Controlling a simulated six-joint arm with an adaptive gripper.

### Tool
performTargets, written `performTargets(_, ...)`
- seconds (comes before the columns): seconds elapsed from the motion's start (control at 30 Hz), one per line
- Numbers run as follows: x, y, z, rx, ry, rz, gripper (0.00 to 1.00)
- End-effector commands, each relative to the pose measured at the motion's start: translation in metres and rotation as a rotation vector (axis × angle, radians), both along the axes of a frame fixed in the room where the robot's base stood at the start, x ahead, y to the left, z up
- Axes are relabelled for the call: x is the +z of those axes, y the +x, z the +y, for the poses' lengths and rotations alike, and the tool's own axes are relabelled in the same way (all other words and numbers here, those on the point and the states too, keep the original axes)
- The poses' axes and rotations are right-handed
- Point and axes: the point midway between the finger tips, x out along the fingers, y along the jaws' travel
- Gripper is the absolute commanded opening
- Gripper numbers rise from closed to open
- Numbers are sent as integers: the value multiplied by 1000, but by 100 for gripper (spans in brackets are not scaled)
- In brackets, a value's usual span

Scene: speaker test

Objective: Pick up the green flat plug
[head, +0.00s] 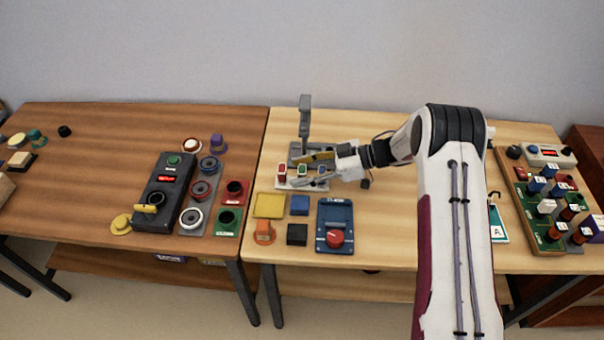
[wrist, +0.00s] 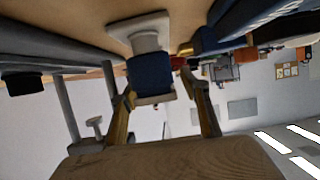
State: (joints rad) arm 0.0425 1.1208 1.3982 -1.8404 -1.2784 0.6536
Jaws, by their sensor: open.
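A small green piece (head: 302,169) stands on a pale base among red and blue pieces on the right table; I cannot tell if it is the flat plug. Another green piece (head: 35,135) lies at the far left of the left table. My gripper (head: 305,168) is open, low over the pale base. In the wrist view, a blue block (wrist: 151,70) on a white base (wrist: 140,23) shows between the two fingers of my gripper (wrist: 158,88). I cannot tell whether they touch it. No green piece is clear in the wrist view.
A grey upright post (head: 305,115) rises behind my gripper. A blue panel with a red knob (head: 334,237) and coloured blocks, including a yellow one (head: 269,206), lie in front. A green board (head: 530,215) with several knobs is at right.

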Motion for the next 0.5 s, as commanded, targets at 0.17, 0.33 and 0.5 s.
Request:
performTargets(0.17,0,0,0,0,0,0,46)
performTargets(0.33,0,0,0,0,0,0,41)
performTargets(0.5,0,0,0,1,0,0,10)
